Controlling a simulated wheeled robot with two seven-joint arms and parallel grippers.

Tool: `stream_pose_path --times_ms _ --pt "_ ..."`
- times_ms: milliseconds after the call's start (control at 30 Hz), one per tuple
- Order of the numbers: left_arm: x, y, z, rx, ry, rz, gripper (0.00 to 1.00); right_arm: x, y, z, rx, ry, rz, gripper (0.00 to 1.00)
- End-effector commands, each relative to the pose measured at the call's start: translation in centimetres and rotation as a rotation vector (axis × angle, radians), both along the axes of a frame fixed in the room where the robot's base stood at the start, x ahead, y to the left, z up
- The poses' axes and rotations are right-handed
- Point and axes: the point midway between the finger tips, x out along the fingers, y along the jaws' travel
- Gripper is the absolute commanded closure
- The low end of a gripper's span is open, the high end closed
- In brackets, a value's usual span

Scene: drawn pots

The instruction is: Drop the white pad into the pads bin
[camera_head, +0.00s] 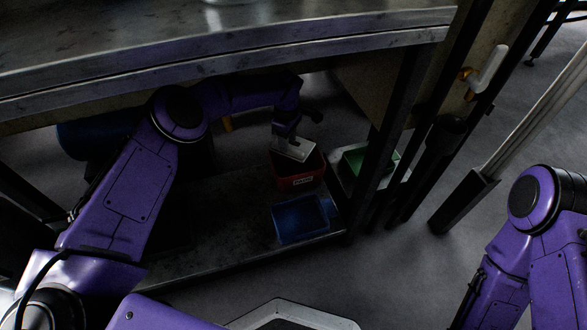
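The white pad (297,151) is a pale flat piece at the end of my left arm, under the table. My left gripper (289,136) is small and dark here and appears shut on the pad's upper edge. The pad is tilted and overlaps the opening of a red bin (299,182) with a small white label on its front. The label is too small to read surely. I cannot tell how far the pad is inside the rim. My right arm is at the lower right; its gripper is out of view.
A blue bin (301,218) stands in front of the red one on the low shelf (240,255). A green bin (368,160) is to the right, behind a dark table leg (386,135). The metal tabletop (220,45) hangs over the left arm.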

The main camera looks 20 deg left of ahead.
Motion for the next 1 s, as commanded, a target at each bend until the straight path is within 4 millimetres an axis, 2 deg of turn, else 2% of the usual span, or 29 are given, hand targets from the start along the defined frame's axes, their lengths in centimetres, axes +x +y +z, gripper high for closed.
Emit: stream_pose_path --times_ms 300,367,500,700,1000 --pt "0.0 0.0 0.2 0.0 0.0 0.0 0.48 0.0 0.0 0.1 -0.001 -0.003 -0.002 0.57" --pt "0.0 0.0 0.9 0.0 -0.001 0.0 0.48 0.2 0.0 0.5 -0.006 -0.017 -0.013 0.57" --pt "0.0 0.0 3.8 -0.001 -0.002 0.001 0.48 0.9 -0.3 2.1 -0.033 -0.092 -0.069 0.57" --pt "0.0 0.0 7.0 -0.001 0.001 0.0 0.48 1.0 -0.4 3.2 -0.035 -0.091 -0.065 0.57" --pt "0.0 0.0 7.5 0.0 0.0 0.0 0.48 1.0 -0.4 3.2 -0.035 -0.09 -0.063 0.57"
